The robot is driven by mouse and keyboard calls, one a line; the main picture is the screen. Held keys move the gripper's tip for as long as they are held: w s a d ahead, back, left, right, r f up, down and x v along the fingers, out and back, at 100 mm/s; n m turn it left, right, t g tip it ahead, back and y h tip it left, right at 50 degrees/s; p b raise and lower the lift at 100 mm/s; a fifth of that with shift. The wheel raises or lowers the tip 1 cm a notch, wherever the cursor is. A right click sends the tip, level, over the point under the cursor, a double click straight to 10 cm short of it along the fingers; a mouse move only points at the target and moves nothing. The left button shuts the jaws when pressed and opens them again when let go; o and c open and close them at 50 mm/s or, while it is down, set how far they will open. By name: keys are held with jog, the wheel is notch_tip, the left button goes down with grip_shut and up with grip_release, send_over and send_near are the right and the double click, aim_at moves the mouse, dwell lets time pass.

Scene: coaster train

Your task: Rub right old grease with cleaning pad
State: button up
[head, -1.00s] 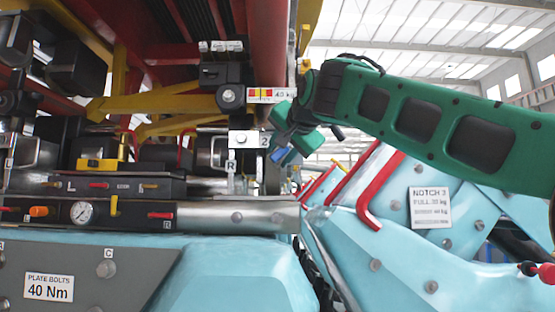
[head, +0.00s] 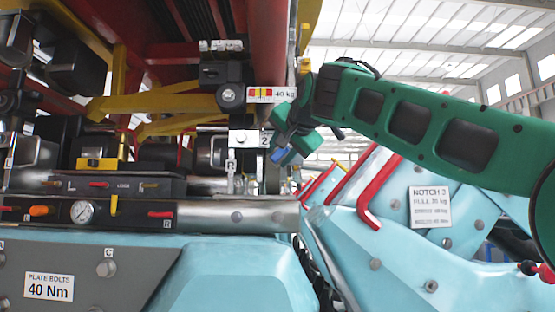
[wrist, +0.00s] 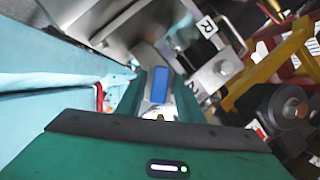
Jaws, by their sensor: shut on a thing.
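My gripper (head: 283,150) is at the end of my green arm, close to the metal bracket marked R (head: 240,155) and to its right. In the wrist view, the two green fingers (wrist: 163,95) are shut on the blue cleaning pad (wrist: 160,86). I cannot make out the old grease in either view, nor whether the pad touches a surface.
A thick grey pipe (head: 236,216) runs below the bracket. A red bent handle (head: 368,207) and a light blue body with a NOTCH 3 plate (head: 430,207) stand right. A black block with a round end (head: 228,92) and yellow bars (head: 150,107) crowd the space above left.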

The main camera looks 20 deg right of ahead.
jog(key=shift+d, duration=0.15)
jog(key=shift+s+d, duration=0.3)
jog(key=shift+d, duration=0.7)
jog(key=shift+s+d, duration=0.25)
jog(key=shift+d, duration=0.7)
jog(key=shift+s+d, duration=0.3)
jog(key=shift+d, duration=0.7)
jog(key=shift+w, duration=0.15)
jog(key=shift+o, duration=0.2)
jog(key=shift+w+a, duration=0.35)
jog(key=shift+a, duration=0.65)
jog(key=shift+w+a, duration=0.35)
jog(key=shift+a, duration=0.65)
jog(key=shift+w+a, duration=0.35)
jog(key=shift+a, duration=0.65)
